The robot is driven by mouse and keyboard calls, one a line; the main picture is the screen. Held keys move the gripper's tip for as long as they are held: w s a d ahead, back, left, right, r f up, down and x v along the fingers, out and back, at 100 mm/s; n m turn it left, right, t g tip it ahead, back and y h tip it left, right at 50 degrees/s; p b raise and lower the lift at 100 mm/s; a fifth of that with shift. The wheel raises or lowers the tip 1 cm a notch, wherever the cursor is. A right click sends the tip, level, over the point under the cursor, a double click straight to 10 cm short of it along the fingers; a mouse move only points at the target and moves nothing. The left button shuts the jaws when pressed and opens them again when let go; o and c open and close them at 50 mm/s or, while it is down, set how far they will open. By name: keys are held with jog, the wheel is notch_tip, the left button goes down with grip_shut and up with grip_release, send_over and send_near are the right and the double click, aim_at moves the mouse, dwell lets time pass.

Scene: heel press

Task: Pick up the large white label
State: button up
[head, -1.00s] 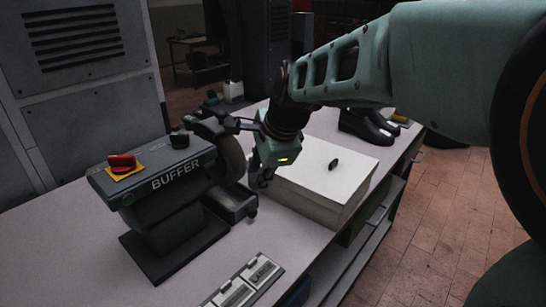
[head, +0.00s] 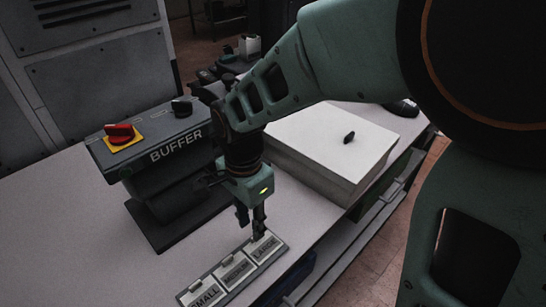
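The large white label (head: 265,252), marked LARGE, sits at the right end of a grey holder (head: 228,289) at the front of the bench. My gripper (head: 258,235) points down at the top edge of this label, with its fingertips at or just above the label's small tab. The fingers look close together, but whether they are shut on the tab is too small to tell. The medium label (head: 236,271) and the small label (head: 205,294) sit to its left in the same holder.
The grey BUFFER machine (head: 160,165) with a red knob (head: 119,131) stands behind and left of the holder. The bench (head: 60,235) is clear at front left.

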aim_at(263, 245)
jog(key=f, duration=0.4)
jog(key=shift+w+d+f, duration=0.2)
jog(key=shift+w+f, duration=0.1)
jog(key=shift+f, duration=0.1)
jog(key=shift+c, duration=0.6)
grip_shut()
